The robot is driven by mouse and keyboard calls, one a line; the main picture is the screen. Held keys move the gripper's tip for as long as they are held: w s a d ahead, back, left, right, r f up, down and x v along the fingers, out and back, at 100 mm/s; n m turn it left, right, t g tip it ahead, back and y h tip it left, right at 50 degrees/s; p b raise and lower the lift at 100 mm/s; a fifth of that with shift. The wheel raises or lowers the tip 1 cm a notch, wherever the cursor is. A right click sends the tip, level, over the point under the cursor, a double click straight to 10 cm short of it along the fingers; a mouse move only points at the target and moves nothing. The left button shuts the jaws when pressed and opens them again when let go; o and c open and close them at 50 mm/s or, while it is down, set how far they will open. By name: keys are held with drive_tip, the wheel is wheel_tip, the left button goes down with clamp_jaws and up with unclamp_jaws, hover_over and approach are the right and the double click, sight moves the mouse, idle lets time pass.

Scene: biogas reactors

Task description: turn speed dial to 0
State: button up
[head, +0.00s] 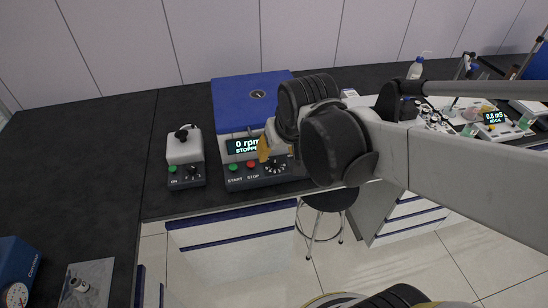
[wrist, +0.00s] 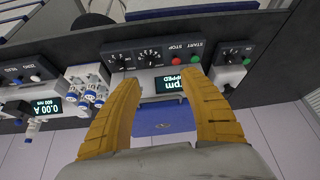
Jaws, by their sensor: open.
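The centrifuge-like unit with a blue lid (head: 250,95) stands on the dark bench. Its display (head: 243,146) reads 0 rpm, STOPPED. Its front panel has a green START button (head: 233,167), a red STOP button (head: 250,164) and a black dial with white marks (head: 276,168). The wrist view, upside down, shows this dial (wrist: 152,56) and a second dial (wrist: 119,59) beside it; their labels are too small to read. My gripper (wrist: 161,82) is open and empty, its yellow fingers in front of the panel and apart from the dials. In the head view my arm hides the panel's right part.
A small white-topped device (head: 185,158) with its own knob stands left of the unit. Bottles and instruments, including one with a lit display (head: 494,117), crowd the bench at right. A stool (head: 328,200) stands below the bench edge. The bench at left is mostly clear.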

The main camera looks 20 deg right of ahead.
drive_tip(key=m+g, duration=0.1)
approach(275, 159)
drive_tip(key=b+x, duration=0.4)
drive_tip(key=x, duration=0.6)
drive_tip(key=shift+f, duration=0.1)
drive_tip(key=shift+s, duration=0.1)
drive_tip(key=shift+c, duration=0.6)
clamp_jaws()
